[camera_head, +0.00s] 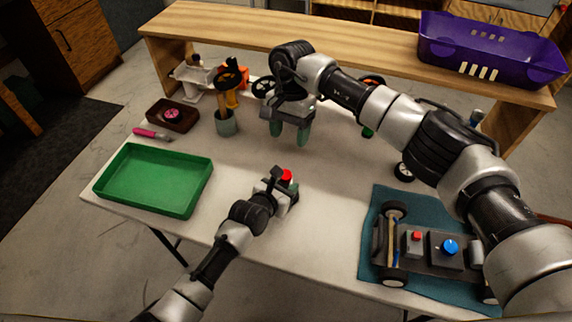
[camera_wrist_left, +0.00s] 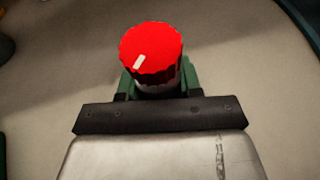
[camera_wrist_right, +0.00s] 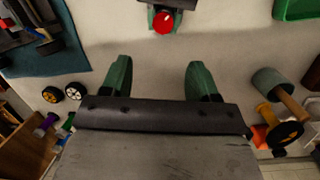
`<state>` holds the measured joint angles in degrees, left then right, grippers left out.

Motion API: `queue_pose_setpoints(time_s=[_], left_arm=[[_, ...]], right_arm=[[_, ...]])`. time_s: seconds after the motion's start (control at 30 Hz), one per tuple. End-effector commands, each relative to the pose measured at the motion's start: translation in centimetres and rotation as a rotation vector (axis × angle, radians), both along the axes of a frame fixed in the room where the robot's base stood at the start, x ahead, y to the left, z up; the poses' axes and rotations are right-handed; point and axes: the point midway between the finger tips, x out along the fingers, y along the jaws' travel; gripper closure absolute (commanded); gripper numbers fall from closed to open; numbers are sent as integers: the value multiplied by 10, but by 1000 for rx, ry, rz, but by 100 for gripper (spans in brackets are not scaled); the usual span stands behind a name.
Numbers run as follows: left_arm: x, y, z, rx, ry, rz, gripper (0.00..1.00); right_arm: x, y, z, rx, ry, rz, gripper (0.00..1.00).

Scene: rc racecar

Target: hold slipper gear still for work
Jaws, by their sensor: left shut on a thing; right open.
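The slipper gear is a red ribbed round piece (camera_head: 286,176) with a white mark on top, facing up above the table. It fills the top middle of the left wrist view (camera_wrist_left: 150,48) and shows at the top of the right wrist view (camera_wrist_right: 163,22). My left gripper (camera_head: 281,190) is shut on it, its green fingers around the silver lower part, mostly hidden under the red top. My right gripper (camera_head: 291,134) is open and empty above the table, beyond the gear. Its two green fingers are spread wide in the right wrist view (camera_wrist_right: 160,78).
A green tray (camera_head: 128,198) lies at left. An RC car (camera_head: 421,253) sits on a teal mat (camera_head: 376,212) at right. A cup (camera_head: 226,127) with tools, a brown dish (camera_head: 172,115) and a pink-handled tool (camera_head: 151,133) stand or lie at back left. A purple basket (camera_head: 490,50) is on the shelf.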

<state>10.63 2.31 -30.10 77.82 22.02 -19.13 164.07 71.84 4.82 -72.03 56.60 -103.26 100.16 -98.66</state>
Motion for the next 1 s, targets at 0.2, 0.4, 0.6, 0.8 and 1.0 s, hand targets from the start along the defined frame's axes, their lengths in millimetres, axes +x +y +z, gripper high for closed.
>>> queue_pose_setpoints(time_s=[0.2, 0.4, 0.6, 0.8, 1.0], left_arm=[[0, 0, 0, -1, -1, 0, 91], [0, 0, 0, -1, -1, 0, 91], [0, 0, 0, -1, -1, 0, 91], [0, 0, 0, -1, -1, 0, 91], [0, 0, 0, -1, -1, 0, 91]], right_arm=[[15, -5, 1, 108, 104, 154, 40], [17, -6, -1, 161, 132, 215, 40], [8, -3, -25, 165, 136, 220, 40], [-8, 2, -64, 164, 135, 219, 40], [-19, 6, -93, 164, 133, 219, 40]])
